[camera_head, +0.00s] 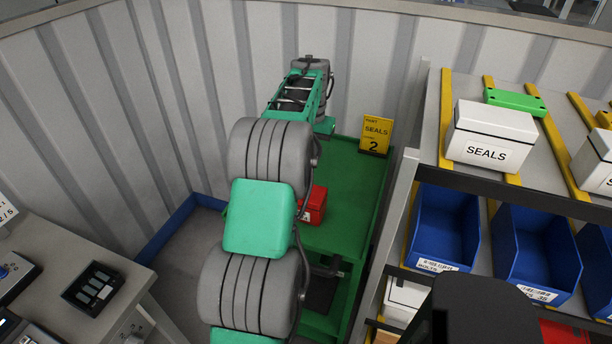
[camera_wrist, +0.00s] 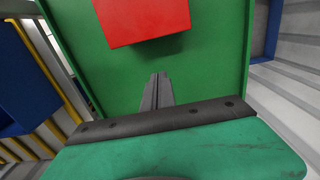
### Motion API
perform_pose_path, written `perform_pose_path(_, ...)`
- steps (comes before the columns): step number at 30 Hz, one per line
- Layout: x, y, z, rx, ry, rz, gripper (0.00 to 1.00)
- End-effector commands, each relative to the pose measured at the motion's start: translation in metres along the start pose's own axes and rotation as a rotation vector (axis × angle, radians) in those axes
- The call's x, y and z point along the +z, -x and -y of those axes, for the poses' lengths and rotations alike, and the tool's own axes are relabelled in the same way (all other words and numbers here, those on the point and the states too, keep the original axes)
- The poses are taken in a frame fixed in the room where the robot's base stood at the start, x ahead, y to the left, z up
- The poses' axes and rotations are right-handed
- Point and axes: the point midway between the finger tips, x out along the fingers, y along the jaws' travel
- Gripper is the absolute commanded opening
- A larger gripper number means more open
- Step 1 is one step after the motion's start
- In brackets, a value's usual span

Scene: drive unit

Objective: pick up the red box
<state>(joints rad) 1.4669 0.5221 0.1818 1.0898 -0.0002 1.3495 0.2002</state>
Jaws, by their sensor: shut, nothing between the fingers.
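The red box (camera_head: 314,206) stands on a green table (camera_head: 345,235) in the head view, partly hidden behind my arm. In the wrist view the red box (camera_wrist: 145,18) is at the top, cut off by the frame edge, on the green surface (camera_wrist: 215,70). My gripper (camera_wrist: 160,78) shows in the wrist view with its two dark fingers together and nothing between them. Its fingertips point toward the red box and appear apart from it, below it in the picture. In the head view the fingers are hidden behind my arm.
A shelf rack (camera_head: 500,185) with blue bins (camera_head: 445,225) and a white SEALS box (camera_head: 489,140) is close on the right. A corrugated wall (camera_head: 130,100) is behind. A grey desk (camera_head: 75,260) is at left.

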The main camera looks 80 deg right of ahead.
Motion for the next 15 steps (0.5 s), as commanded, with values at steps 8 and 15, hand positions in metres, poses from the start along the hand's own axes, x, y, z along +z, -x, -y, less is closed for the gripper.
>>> perform_pose_path(8, 0.001, -0.053, 0.0, 0.001, 0.001, 0.004, 0.0)
perform_pose_path(15, 0.012, -0.088, 0.001, 0.0, 0.003, -0.001, 0.0)
